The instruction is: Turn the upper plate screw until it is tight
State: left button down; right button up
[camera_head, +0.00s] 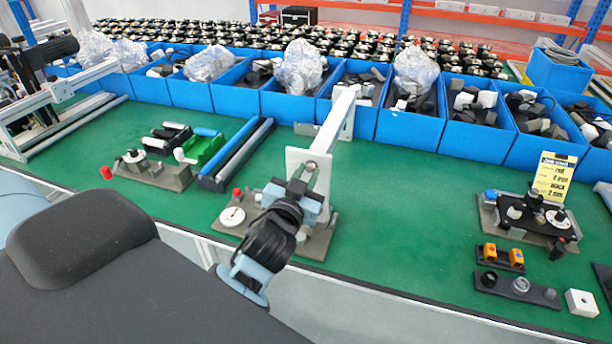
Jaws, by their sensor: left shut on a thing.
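A fixture stands on the green bench in the middle, with a grey base (318,240), an upright white plate (322,160) and a slanted pale bar rising behind it. My left gripper (300,182) is at the front face of the plate. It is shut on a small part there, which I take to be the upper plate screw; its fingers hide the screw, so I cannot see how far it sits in. A white dial (232,216) and a red knob are on the base's left side. My right gripper is not in view.
Blue bins (290,103) with dark and white parts line the bench's back. A similar fixture (152,172) and blue and green rails are left. Another fixture (527,218), a yellow card (553,177) and button boxes are right. Green bench (410,215) is clear between.

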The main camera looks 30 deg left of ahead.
pick_arm(q)
jog(key=c, duration=1.3)
grip_release()
jog(key=shift+s+d+f, duration=0.1)
jog(key=shift+s+d, duration=0.05)
jog(key=shift+s, duration=0.35)
jog(key=b+v, duration=0.1)
jog(key=v, duration=0.5)
jog(key=shift+s, duration=0.4)
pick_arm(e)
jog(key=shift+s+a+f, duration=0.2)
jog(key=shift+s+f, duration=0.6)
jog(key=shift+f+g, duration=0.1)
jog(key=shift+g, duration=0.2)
pick_arm(q)
jog(key=s+d+f+m+g+h, duration=0.1)
jog(key=s+d+f+g+h, duration=0.15)
jog(key=f, duration=0.75)
jog(key=s+d+f+m+g+h, duration=0.15)
jog(key=s+f, duration=0.25)
jog(key=f, duration=0.5)
jog(key=s+d+f+g+h, duration=0.1)
jog(key=s+f+g, duration=0.1)
jog(key=s+f, duration=0.5)
jog(key=s+d+f+g+h, duration=0.1)
jog(key=s+d+f+g, duration=0.1)
jog(key=s+f, duration=0.5)
jog(key=shift+d+f, duration=0.3)
